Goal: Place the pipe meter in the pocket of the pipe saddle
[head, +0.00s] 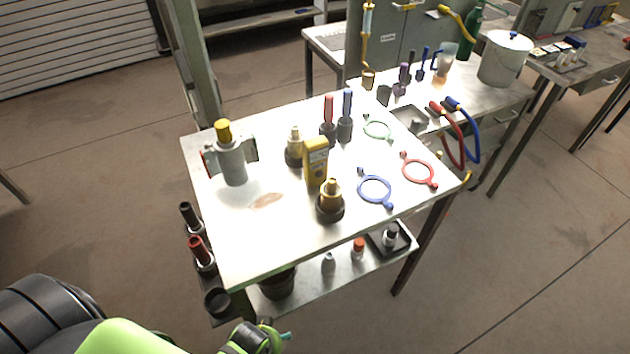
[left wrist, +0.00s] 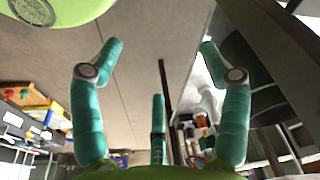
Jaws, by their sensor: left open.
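A yellow handheld meter (head: 316,163) with a dark dial, probably the pipe meter, stands upright near the middle of the metal table (head: 265,245). A grey cylinder with a yellow cap (head: 232,160) and side brackets stands at the table's left; I cannot tell whether it is the pipe saddle. No pocket can be made out clearly. My left gripper (head: 270,338) is at the bottom of the head view, low in front of the table and away from the meter. In the left wrist view its teal fingers (left wrist: 160,48) are spread and empty. My right gripper is out of view.
Brass-topped fittings (head: 330,202) stand close to the meter. Red and blue tools (head: 328,112) are behind it, with blue (head: 374,190), red (head: 419,170) and green rings to the right. Dark holders (head: 202,256) hang on the left edge. The table's front is clear.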

